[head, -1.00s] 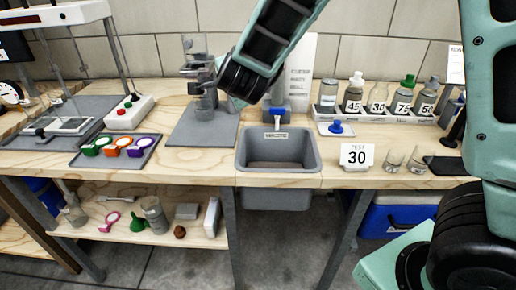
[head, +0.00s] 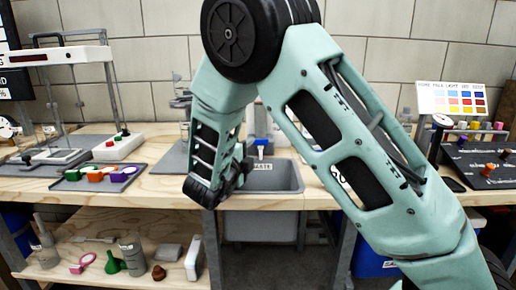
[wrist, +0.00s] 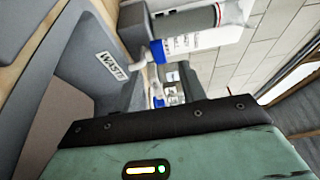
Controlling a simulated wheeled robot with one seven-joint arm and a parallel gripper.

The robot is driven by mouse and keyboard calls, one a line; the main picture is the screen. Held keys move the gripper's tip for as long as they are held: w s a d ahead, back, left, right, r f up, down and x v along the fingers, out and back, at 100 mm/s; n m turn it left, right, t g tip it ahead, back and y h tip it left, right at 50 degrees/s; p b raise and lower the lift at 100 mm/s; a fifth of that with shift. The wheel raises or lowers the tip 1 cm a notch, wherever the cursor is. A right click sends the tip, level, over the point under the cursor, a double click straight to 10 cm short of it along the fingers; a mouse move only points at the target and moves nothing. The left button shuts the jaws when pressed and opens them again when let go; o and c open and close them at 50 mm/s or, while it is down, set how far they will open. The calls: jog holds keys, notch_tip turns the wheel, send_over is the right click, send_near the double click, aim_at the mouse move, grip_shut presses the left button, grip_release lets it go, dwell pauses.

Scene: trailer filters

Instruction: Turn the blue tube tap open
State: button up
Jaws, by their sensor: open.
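The blue tap (head: 262,141) shows as a small blue piece above the back of the grey waste sink (head: 290,178), partly behind my arm. In the wrist view a blue fitting (wrist: 157,51) sits at the end of a pale tube (wrist: 200,38), beyond the sink's WASTE label; another blue part (wrist: 158,102) shows nearer my gripper. I cannot tell the tap's handle angle. My gripper (head: 238,178) is at the sink's left front side, low and apart from the tap. It is open; its fingertips are hard to make out, and nothing shows held.
A tray (head: 65,184) with green, orange and purple pieces lies left of the sink, below a white box (head: 118,147). A colour chart (head: 452,98) and a dark rack (head: 480,165) stand at right. A lower shelf (head: 90,275) holds bottles and a funnel.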

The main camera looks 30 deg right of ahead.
aim_at(260, 143)
jog(key=x, duration=0.7)
jog(key=shift+w+d+f, duration=0.1)
jog(key=shift+w+d, duration=0.1)
jog(key=shift+d, duration=0.05)
jog(key=shift+c, duration=0.3)
grip_shut()
